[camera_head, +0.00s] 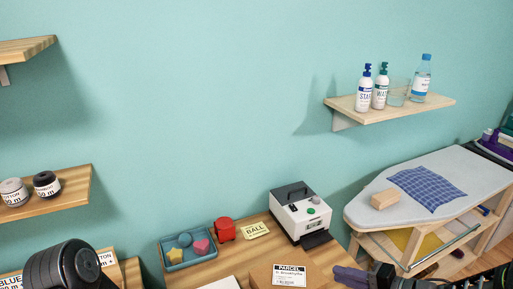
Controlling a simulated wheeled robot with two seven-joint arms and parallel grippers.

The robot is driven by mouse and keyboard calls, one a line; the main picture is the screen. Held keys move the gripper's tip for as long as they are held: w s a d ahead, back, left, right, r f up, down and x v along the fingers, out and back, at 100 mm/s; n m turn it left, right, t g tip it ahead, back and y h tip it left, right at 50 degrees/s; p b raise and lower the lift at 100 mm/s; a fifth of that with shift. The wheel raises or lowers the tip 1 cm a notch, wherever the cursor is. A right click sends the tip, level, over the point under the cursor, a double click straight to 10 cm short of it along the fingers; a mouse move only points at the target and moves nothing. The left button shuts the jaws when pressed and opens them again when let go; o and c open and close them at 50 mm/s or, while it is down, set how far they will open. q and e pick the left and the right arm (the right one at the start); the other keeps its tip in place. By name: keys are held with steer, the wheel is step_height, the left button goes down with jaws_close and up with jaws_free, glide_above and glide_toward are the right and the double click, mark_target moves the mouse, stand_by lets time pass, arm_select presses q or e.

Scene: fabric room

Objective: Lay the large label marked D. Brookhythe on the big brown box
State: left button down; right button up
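The large white label (289,276) has a black PARCEL band and a line that reads D. Brookhythe. It appears to lie flat on the top of the big brown box (259,275), which the bottom edge of the head view cuts off. My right gripper (350,276) is just right of the box and looks apart from the label; whether its fingers are open or shut is unclear. My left arm shows as a dark rounded link at the lower left, and its gripper is not in view.
A label printer (301,214) stands behind the box. A blue tray (175,266) with small shapes, a red container (225,229) and a BALL card (256,230) are on the wooden table. White paper (224,283) lies left of the box. An ironing board (410,212) stands right.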

steer(key=w+d+f+n+t+h, duration=0.2)
steer(key=w+d+f+n+h, duration=0.1)
steer(key=d+f+h, duration=0.15)
steer(key=s+a+f+n+g+h+b, duration=0.15)
steer(key=a+f, duration=0.25)
steer(key=f, duration=0.7)
steer(key=s+a+f+n+g+b, duration=0.1)
steer(key=s+a+f+g, duration=0.3)
steer(key=s+a+f, duration=0.4)
steer(key=s+a+f+n+g+b, duration=0.1)
steer(key=s+a+f+g+b, duration=0.1)
steer(key=s+a+f+g, duration=0.3)
steer(key=s+a+f, duration=0.2)
steer(key=s, duration=0.3)
steer(key=s+a+f, duration=0.2)
steer(key=s, duration=0.4)
steer(key=shift+a, duration=0.4)
steer(key=shift+f+g, duration=0.1)
steer(key=shift+g, duration=0.15)
steer(key=shift+c, duration=0.5)
